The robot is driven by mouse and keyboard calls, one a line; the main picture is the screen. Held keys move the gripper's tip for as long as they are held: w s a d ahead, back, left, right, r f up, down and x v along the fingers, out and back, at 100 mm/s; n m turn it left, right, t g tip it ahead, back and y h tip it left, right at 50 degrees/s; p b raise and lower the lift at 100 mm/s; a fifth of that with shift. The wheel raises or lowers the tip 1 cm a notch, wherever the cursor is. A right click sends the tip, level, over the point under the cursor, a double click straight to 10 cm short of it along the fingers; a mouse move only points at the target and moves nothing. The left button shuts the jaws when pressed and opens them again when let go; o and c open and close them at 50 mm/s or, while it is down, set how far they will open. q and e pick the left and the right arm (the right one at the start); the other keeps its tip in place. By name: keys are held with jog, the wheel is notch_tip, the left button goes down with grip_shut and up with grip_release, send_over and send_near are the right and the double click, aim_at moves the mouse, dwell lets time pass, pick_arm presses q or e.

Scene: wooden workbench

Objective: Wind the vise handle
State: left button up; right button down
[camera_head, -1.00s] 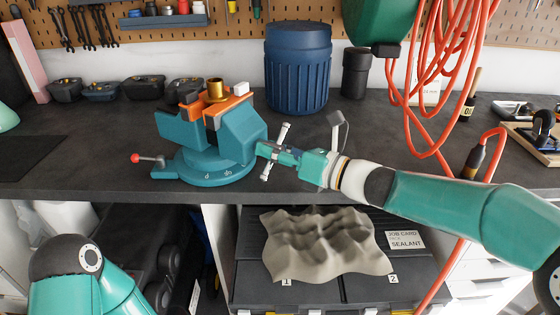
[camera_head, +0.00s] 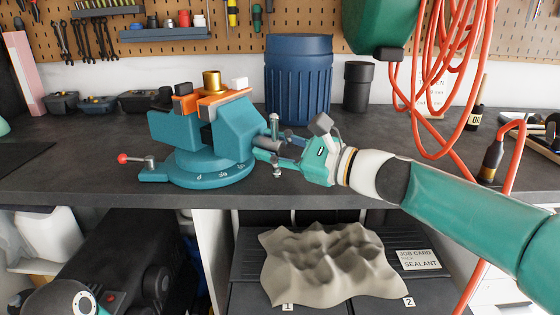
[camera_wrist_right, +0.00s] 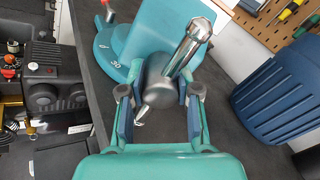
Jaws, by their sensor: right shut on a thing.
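The teal vise (camera_head: 235,127) stands on the dark bench top, with a brass cylinder (camera_head: 211,80) held upright between its orange-lined jaws. Its handle, a metal bar (camera_head: 274,122) through a dark hub, sticks out on the vise's right side. The bar is nearly upright in the head view. My right gripper (camera_head: 267,149) comes from the right and is shut on the handle's hub. In the right wrist view, the gripper's two fingers (camera_wrist_right: 160,97) flank the dark hub (camera_wrist_right: 158,85), and the shiny bar (camera_wrist_right: 190,45) slants up between them.
A blue ribbed bin (camera_head: 298,82) and a dark canister (camera_head: 357,87) stand behind the gripper. Orange hose (camera_head: 426,148) hangs at right. A red-knobbed lever (camera_head: 137,160) juts from the vise base. Below the bench edge lies a grey crumpled cloth-like piece (camera_head: 322,265).

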jog(key=n+b, duration=0.1)
jog(key=n, duration=0.1)
jog(key=f+n+b, duration=0.1)
jog(key=b, duration=0.1)
jog(key=shift+a+n, duration=0.15)
jog(key=shift+n, duration=0.25)
jog(key=n+b, duration=0.3)
jog(key=shift+n, duration=0.3)
jog(key=n+b, duration=0.2)
jog(key=n, duration=0.1)
jog(key=shift+r+n+b, duration=0.15)
jog(key=shift+n+b, duration=0.55)
jog(key=shift+n, duration=0.6)
jog(key=c, duration=0.9)
grip_release()
jog(key=shift+w+a, duration=0.1)
jog(key=shift+a, duration=0.05)
jog(key=shift+o, duration=0.4)
jog(key=shift+r, duration=0.15)
